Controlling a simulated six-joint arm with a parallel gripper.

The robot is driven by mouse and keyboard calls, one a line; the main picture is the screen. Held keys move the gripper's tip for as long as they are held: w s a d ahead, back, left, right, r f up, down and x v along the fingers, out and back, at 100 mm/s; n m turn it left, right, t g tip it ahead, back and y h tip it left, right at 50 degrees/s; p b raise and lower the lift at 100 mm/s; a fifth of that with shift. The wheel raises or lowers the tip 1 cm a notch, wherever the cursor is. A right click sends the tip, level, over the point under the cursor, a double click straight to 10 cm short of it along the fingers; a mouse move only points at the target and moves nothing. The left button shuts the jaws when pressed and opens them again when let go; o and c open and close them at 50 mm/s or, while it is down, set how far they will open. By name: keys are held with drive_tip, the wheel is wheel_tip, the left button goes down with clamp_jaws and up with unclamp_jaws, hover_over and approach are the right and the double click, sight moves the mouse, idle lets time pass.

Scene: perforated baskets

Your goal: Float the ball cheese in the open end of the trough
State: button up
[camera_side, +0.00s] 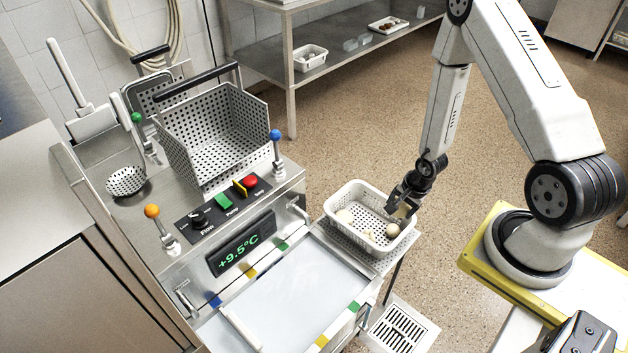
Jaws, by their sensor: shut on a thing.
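My gripper (404,206) points down over the right end of a white perforated basket (335,225). It is shut on a small pale tan thing, mostly hidden by the fingers. A round, pale ball cheese (392,230) shows just below the fingertips in the basket; I cannot tell whether it is joined to the held thing. Another pale, rounded cheese (345,215) lies at the basket's left side, with smaller pale pieces (369,234) near the middle. The trough (285,290) holds a flat, whitish surface at the front of the steel machine, left of the basket.
A large perforated basket (215,135) with black handles stands on the machine. Levers with orange (152,211), blue (275,134) and green knobs rise around it. A display (240,244) reads +9.5°C. A white bar (240,328) lies at the trough's left. A floor drain (398,328) is below.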

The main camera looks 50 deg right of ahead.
drive_tip(key=w+a+n+g+y, duration=0.1)
drive_tip(key=w+a+n, duration=0.4)
drive_tip(key=a, duration=0.6)
drive_tip(key=w+a+n+y, duration=0.1)
drive_tip(key=w+a+n, duration=0.2)
drive_tip(key=a+n, duration=0.6)
wheel_tip(320, 180, down, 13)
drive_tip(key=a+m, duration=0.1)
drive_tip(key=m, duration=0.1)
drive_tip(key=shift+a, duration=0.15)
drive_tip(key=shift+f, duration=0.3)
wheel_tip(320, 180, down, 8)
drive_tip(key=shift+f, duration=0.15)
idle(0.4)
drive_tip(key=shift+f, duration=0.85)
idle(1.9)
drive_tip(key=o, duration=1.1)
drive_tip(key=shift+o, duration=0.2)
drive_tip(key=shift+r, duration=0.1)
